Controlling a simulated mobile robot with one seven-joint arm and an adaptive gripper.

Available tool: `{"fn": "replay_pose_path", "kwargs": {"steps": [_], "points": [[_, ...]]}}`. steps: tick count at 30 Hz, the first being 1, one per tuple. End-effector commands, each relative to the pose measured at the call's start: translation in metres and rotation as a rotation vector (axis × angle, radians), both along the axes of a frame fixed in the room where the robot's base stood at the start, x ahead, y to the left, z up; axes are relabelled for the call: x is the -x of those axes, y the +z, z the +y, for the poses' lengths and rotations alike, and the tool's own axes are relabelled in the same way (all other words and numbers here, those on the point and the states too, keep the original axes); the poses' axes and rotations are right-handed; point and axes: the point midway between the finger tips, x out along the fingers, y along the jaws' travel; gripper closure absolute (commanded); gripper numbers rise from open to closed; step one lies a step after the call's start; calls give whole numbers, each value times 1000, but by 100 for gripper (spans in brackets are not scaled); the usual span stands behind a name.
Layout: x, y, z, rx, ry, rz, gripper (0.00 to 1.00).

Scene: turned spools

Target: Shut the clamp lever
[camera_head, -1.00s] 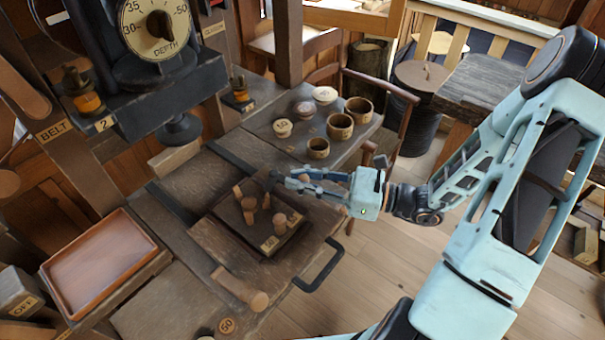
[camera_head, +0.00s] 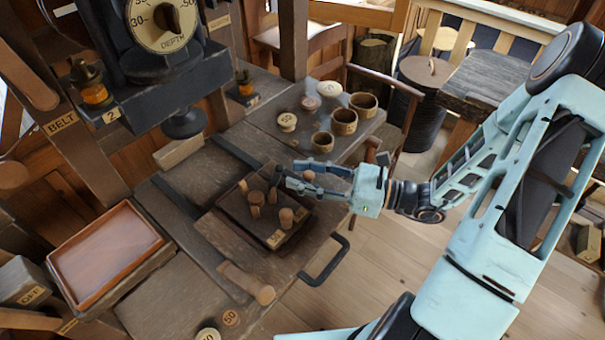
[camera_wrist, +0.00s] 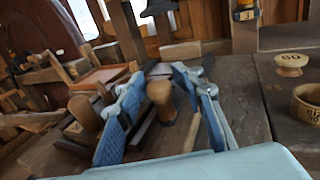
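A dark fixture block (camera_head: 250,228) with several upright wooden pegs (camera_head: 286,217) sits on the bench in the head view. My gripper (camera_head: 287,176) is over its back right side, fingers spread. A small dark part (camera_head: 277,178) shows at the fingertips; I cannot tell whether it is the clamp lever. In the wrist view my gripper (camera_wrist: 168,82) is open, with a round-topped wooden knob (camera_wrist: 160,95) between the fingers, not visibly gripped. Another wooden knob (camera_wrist: 85,112) stands left of the fingers. A wooden handle with a round end (camera_head: 245,282) lies at the bench front; no clamp is clearly identifiable.
Wooden cups (camera_head: 344,121) and pale spools (camera_head: 287,121) stand behind my gripper. A reddish tray (camera_head: 107,253) is at left. A dial machine (camera_head: 160,40) overhangs the back left. A black loop handle (camera_head: 328,262) sticks out from the bench's front right edge.

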Motion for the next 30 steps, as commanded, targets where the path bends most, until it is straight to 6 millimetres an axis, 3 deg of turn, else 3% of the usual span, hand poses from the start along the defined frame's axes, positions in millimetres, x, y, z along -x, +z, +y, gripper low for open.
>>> {"fn": "replay_pose_path", "kwargs": {"steps": [11, 24, 30], "points": [[1, 0, -7, 0, -4, -1, 64], [31, 0, -85, 3, -5, -1, 64], [40, 0, -108, 0, -2, 0, 64]]}}
